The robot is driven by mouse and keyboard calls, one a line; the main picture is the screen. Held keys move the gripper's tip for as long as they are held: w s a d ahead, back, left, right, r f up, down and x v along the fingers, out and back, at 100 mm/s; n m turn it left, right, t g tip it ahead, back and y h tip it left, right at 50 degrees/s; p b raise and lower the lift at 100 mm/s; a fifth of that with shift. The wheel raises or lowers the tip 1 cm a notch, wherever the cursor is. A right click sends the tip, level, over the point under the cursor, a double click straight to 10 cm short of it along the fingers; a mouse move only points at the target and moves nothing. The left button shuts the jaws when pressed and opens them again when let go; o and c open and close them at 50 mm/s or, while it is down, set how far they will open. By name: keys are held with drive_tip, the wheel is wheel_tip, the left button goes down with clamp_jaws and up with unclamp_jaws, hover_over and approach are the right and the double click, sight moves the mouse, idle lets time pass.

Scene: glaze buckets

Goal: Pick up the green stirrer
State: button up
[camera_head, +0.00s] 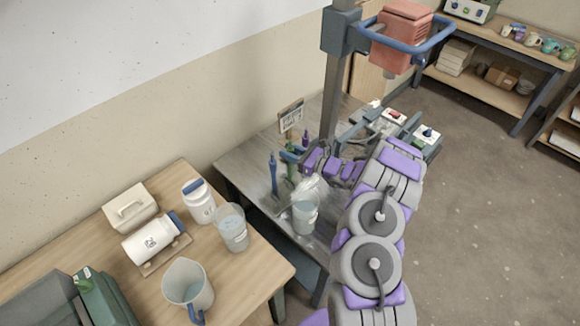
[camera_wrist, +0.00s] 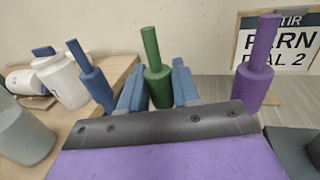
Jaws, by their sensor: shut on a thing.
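The green stirrer (camera_wrist: 152,58) stands upright in the middle of the wrist view, with a thin rod above a thicker grip. My gripper (camera_wrist: 158,88) has its two blue fingers on either side of that grip and is shut on it. In the head view the green stirrer (camera_head: 291,172) shows at the back of the grey table, partly hidden by my gripper (camera_head: 293,152). Its lower end is hidden in the wrist view, and I cannot tell whether it is clear of its support.
A blue stirrer (camera_wrist: 96,82) stands to the left and a purple stirrer (camera_wrist: 257,65) to the right. A sign (camera_wrist: 278,42) is behind. A clear bucket (camera_head: 304,215) stands near my arm. White jars (camera_head: 198,203) and a jug (camera_head: 187,285) are on the wooden table. A drill-like mixer (camera_head: 400,35) hangs above.

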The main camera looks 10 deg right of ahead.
sight(290, 141)
wheel_tip(290, 141, up, 10)
drive_tip(key=shift+r+p, duration=0.1)
drive_tip(key=shift+p, duration=0.95)
wheel_tip(290, 141, up, 9)
drive_tip(key=p, duration=0.4)
idle(0.4)
